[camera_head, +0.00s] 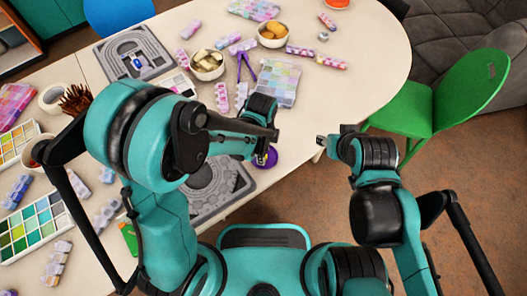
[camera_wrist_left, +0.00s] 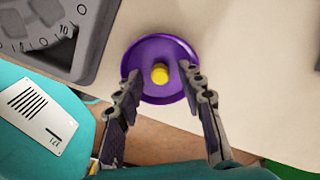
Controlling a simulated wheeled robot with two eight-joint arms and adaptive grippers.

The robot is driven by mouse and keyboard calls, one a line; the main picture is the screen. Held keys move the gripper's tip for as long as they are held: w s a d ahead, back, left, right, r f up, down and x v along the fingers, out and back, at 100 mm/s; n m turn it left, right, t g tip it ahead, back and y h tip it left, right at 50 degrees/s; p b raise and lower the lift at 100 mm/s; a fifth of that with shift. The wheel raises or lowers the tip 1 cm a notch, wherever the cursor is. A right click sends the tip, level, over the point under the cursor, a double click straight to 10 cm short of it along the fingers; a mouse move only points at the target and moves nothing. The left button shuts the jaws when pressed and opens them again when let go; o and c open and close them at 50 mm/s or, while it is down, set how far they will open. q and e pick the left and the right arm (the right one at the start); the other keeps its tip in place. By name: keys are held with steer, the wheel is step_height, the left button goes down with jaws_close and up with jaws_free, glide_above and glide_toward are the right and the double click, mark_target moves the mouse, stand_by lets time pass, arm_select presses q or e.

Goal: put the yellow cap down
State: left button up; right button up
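The yellow cap (camera_wrist_left: 160,74) sits in the middle of a round purple dish (camera_wrist_left: 153,50) on the cream table, in the left wrist view. My left gripper (camera_wrist_left: 162,78) is open above the dish. Its two fingers stand wide apart on either side of the cap, without touching it. In the head view the purple dish (camera_head: 268,158) lies at the table's front edge, partly hidden by my left gripper (camera_head: 273,134). My right gripper (camera_head: 320,141) is beyond the table's front edge, away from the dish; its finger opening is too small to read.
A grey bead board (camera_head: 232,185) lies just left of the dish, and another grey board (camera_head: 128,52) is farther back. Bowls (camera_head: 207,65), a bead tray (camera_head: 277,84) and several bead packs crowd the table. Its right end is clear. A green chair (camera_head: 440,105) stands at the right.

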arm_select(q)
step_height(320, 180, up, 12)
steer(key=p, duration=0.5)
steer(key=s+a+r+n+t, duration=0.2)
steer(key=a+r+n, duration=0.3)
steer(key=a+n, duration=0.3)
steer(key=s+a+r+n+t, duration=0.3)
steer(key=a+r+n+t, duration=0.2)
steer(key=a+n, duration=0.4)
steer(key=shift+s+a+r+n, duration=0.15)
steer(key=shift+a+r+n, duration=0.25)
steer(key=shift+n, duration=1.5)
steer(key=shift+d, duration=0.1)
